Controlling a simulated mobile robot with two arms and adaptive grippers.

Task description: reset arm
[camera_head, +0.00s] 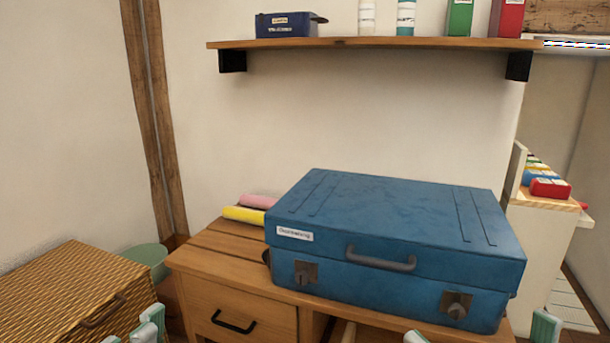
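My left gripper (135,330) shows only as a few pale green and white finger parts at the bottom left edge, in front of the wicker case. Most of it is cut off, so I cannot tell how far apart its fingers are. My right gripper (480,336) shows as two finger ends at the bottom edge, well apart, below and in front of the blue suitcase (385,215). It is open, with nothing seen between the fingers. The suitcase is closed and lies flat on the wooden desk (205,262).
Pink (259,201) and yellow (243,215) rolls lie left of the suitcase. A wicker case (65,290) and a green bin (150,260) stand at left. A wall shelf (375,43) holds boxes and bottles. A white unit (540,245) with coloured items stands at right.

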